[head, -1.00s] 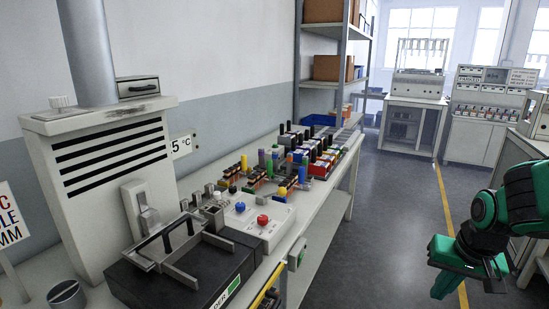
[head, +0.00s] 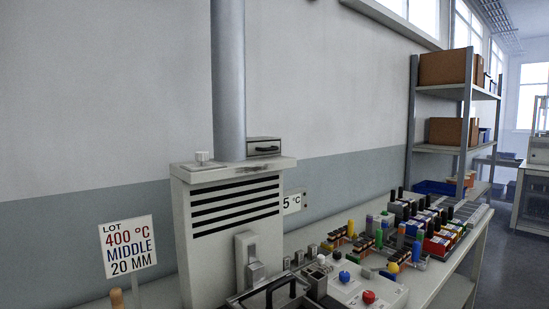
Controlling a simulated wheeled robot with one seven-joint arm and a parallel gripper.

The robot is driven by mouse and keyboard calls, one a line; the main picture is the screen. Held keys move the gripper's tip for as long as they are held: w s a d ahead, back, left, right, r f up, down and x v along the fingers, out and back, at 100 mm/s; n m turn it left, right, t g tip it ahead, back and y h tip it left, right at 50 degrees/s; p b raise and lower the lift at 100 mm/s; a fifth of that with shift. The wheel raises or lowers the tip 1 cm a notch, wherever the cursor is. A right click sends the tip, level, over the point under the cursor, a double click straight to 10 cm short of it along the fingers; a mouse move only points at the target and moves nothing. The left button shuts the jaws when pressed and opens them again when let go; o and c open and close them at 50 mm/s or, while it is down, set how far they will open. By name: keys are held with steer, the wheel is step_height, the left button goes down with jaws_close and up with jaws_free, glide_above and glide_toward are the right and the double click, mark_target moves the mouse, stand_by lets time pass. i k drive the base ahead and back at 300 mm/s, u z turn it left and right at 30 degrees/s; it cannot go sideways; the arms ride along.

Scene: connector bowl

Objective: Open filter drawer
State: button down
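The filter drawer (head: 264,147) is probably the small dark-grey box with a dark handle on its front. It sits on top of the white slatted cabinet (head: 232,222), just right of the tall grey duct pipe (head: 228,85). Its front looks closed. My gripper is not in this view, and neither is my arm.
A lot sign (head: 128,248) stands left of the cabinet. A control box (head: 355,287) with blue and red knobs and a black-handled device (head: 268,290) stand in front. Colourful connectors (head: 437,240) crowd the bench to the right. A shelf (head: 448,89) rises behind; floor is clear at far right.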

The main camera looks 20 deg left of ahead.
mark_target(262, 146)
steer(key=i, duration=1)
steer(key=u, duration=0.4)
